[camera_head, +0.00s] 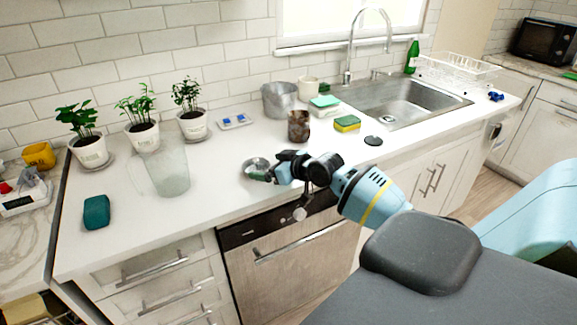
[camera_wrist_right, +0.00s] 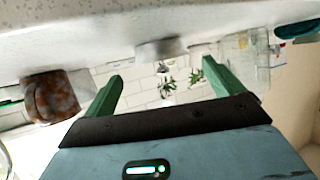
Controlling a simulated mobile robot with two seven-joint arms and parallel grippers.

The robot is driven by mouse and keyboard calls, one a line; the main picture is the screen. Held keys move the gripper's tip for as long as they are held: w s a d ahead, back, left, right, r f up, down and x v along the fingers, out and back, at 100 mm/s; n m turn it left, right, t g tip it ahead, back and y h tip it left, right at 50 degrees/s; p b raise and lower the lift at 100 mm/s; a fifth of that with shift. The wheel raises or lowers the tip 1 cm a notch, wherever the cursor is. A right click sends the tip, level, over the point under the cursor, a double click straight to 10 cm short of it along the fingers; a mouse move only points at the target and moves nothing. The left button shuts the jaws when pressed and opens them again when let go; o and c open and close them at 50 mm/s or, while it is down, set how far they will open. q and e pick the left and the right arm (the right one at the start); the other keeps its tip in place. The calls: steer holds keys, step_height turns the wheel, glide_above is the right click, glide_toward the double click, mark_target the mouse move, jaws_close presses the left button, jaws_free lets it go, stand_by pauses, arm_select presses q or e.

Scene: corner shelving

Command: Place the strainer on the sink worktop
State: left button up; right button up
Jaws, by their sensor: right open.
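A small round metallic thing, which looks like the strainer (camera_head: 256,166), sits on the white sink worktop (camera_head: 225,195) near its front edge, left of the sink. In the right wrist view, a short grey round thing (camera_wrist_right: 160,48), apparently the same one, shows between and beyond the fingers. My right gripper (camera_head: 269,175) is low over the worktop, right beside the strainer. Its green fingers (camera_wrist_right: 162,72) are apart with nothing between them. Part of the strainer's near side is hidden by a fingertip in the head view. My left gripper is not in view.
A rusty brown mug (camera_head: 299,126) stands behind my right gripper, with a metal pot (camera_head: 279,99) farther back. A clear pitcher (camera_head: 168,172) and a teal item (camera_head: 96,212) are to the left. The sink basin (camera_head: 398,100), sponge (camera_head: 347,123) and dark disc (camera_head: 373,141) are to the right.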

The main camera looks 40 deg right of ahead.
steer(key=v, duration=0.7)
steer(key=shift+s+r+p, duration=0.1)
steer(key=shift+s+p, duration=0.15)
steer(key=shift+p, duration=0.1)
